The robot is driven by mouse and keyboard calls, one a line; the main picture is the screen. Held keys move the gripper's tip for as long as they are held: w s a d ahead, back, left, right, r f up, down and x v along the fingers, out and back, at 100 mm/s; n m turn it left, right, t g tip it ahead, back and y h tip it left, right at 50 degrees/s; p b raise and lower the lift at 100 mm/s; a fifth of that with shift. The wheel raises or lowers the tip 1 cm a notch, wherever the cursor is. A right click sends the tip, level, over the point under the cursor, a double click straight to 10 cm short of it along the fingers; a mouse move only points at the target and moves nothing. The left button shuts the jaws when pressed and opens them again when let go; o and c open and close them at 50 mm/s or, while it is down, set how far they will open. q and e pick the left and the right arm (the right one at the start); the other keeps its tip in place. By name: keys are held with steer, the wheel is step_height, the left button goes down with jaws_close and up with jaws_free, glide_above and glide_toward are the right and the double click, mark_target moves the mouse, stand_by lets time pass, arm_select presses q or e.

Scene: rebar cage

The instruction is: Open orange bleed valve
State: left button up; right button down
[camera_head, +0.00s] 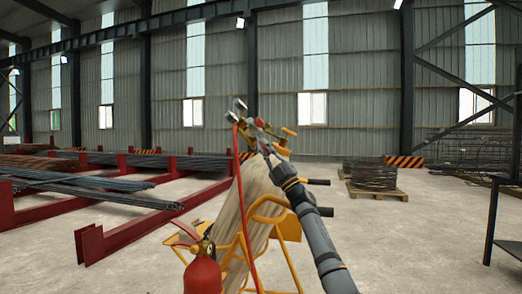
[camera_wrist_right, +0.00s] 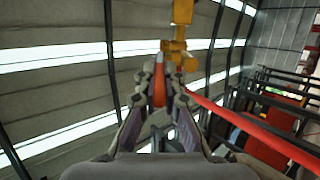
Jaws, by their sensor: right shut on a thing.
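My right gripper (camera_head: 262,127) reaches up from the lower right to the regulator fittings at the top of a tan gas cylinder (camera_head: 257,200). In the right wrist view, its two fingers (camera_wrist_right: 160,75) are shut on a narrow orange-red piece (camera_wrist_right: 159,88), which looks like the bleed valve. A yellow-orange fitting (camera_wrist_right: 179,52) stands just beyond the fingertips. Round gauges (camera_head: 240,105) sit at the upper left of the gripper in the head view. The fingers partly hide the valve, so its turn position cannot be told. My left gripper is out of view.
A red hose (camera_head: 246,225) hangs from the fittings and crosses the right wrist view (camera_wrist_right: 250,128). A yellow cart frame (camera_head: 285,262) holds the cylinder, with a red fire extinguisher (camera_head: 203,273) in front. Red racks with rebar (camera_head: 110,235) stand left.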

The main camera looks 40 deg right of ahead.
steer(key=shift+y, duration=0.3)
steer(key=c, duration=1.5)
jaws_free()
steer(key=shift+o, duration=0.2)
steer(key=v, duration=0.8)
steer(key=shift+c, duration=0.3)
